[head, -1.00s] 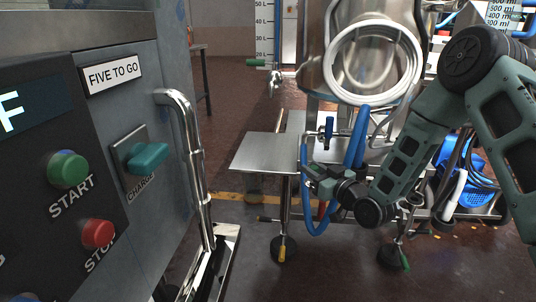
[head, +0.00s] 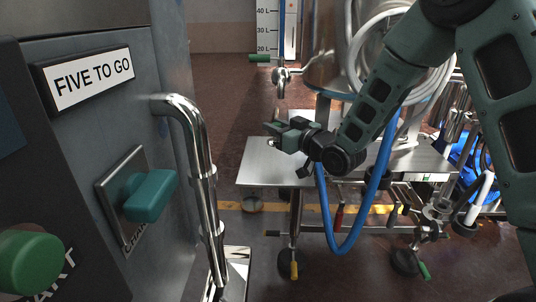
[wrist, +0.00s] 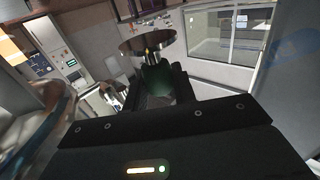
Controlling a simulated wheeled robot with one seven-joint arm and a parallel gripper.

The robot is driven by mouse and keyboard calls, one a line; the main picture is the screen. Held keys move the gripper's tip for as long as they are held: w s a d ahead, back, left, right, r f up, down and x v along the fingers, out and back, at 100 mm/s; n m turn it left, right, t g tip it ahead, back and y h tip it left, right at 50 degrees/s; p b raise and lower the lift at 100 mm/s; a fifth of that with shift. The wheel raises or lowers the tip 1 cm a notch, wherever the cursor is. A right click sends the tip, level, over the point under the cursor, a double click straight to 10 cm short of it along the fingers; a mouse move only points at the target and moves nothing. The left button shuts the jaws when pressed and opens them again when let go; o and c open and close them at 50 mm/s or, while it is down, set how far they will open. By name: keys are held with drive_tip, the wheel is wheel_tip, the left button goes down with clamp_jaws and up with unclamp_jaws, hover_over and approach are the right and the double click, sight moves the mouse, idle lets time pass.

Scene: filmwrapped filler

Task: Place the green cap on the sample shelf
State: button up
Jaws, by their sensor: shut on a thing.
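My gripper (head: 274,128) is above the left part of a flat steel shelf (head: 262,172), which appears to be the sample shelf. In the wrist view, the gripper (wrist: 160,88) is shut on a dark green piece, the green cap (wrist: 155,76). A shiny round metal disc (wrist: 147,43) shows just beyond the cap; I cannot tell whether it is joined to it. In the head view the cap is small at the fingertips and hard to tell from the gripper.
A control panel with a FIVE TO GO sign (head: 88,79), teal handle (head: 150,196) and green button (head: 30,262) stands at left. A steel rail (head: 203,170) rises beside it. A steel tank (head: 328,60) stands behind the shelf. A blue hose (head: 345,245) hangs in front.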

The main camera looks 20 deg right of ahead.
wheel_tip(320, 180, down, 10)
drive_tip(key=b, duration=0.4)
drive_tip(key=shift+r, duration=0.25)
drive_tip(key=shift+f+b, duration=0.15)
drive_tip(key=shift+b, duration=0.15)
drive_tip(key=o, duration=1)
drive_tip(key=shift+o, duration=0.2)
